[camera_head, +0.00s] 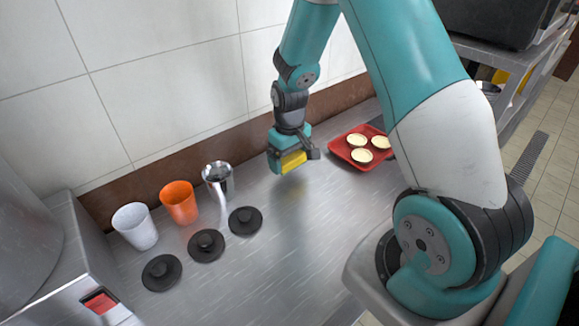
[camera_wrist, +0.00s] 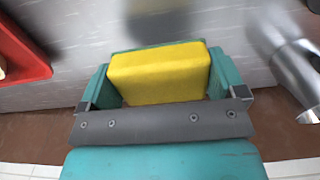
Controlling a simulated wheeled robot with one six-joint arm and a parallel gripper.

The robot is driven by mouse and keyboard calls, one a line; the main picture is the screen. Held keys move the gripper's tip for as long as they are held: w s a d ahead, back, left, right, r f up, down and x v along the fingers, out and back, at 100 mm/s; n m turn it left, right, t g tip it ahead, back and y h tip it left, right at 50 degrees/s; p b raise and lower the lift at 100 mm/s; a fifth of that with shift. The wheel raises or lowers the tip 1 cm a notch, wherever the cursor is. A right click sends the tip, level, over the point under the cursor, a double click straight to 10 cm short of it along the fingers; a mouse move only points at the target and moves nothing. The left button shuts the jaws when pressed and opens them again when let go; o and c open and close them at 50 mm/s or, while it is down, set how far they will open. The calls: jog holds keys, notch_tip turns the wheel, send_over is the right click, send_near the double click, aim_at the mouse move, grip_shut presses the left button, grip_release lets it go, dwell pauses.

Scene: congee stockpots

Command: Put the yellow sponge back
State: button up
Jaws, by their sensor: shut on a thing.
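The yellow sponge (camera_head: 292,161) is held in my gripper (camera_head: 293,158) above the steel counter, near the back wall. In the wrist view the sponge (camera_wrist: 160,73) sits between the two teal fingers of my gripper (camera_wrist: 160,80), which are shut on it. The sponge is apart from the counter, with a soft shadow below it. Part of the sponge is hidden behind the fingers in the head view.
A red tray (camera_head: 344,153) with pale round items stands right of my gripper. To the left are a steel cup (camera_head: 218,181), an orange cup (camera_head: 179,203), a white cup (camera_head: 135,227) and three black lids (camera_head: 206,246). The front middle of the counter (camera_head: 300,245) is clear.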

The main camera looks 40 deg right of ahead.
aim_at(290, 175)
jog(key=shift+f, duration=1.75)
jog(key=shift+f, duration=0.15)
jog(key=o, duration=0.6)
notch_tip(290, 175, up, 12)
jog(key=shift+f+b, duration=0.1)
jog(key=shift+b, duration=0.5)
jog(key=s+a+r+n+y, duration=0.1)
jog(key=s+a+r, duration=0.1)
jog(key=a+r, duration=0.15)
jog(key=s+a+r+n, duration=0.1)
jog(key=s+a+r, duration=0.15)
jog(key=a, duration=0.25)
jog(key=s+a+r+n+y, duration=0.1)
jog(key=s+a+r, duration=0.1)
jog(key=s+a, duration=0.2)
jog(key=s+a+r+n+y, duration=0.1)
jog(key=s+a+r+n, duration=0.1)
jog(key=s+a, duration=0.3)
jog(key=s+a+r+n+y, duration=0.1)
jog(key=s+a+r, duration=0.2)
jog(key=s+a, duration=0.2)
jog(key=shift+s+r+n, duration=0.15)
jog(key=shift+s, duration=0.75)
jog(key=shift+s+r+n, duration=0.15)
jog(key=shift+s, duration=0.7)
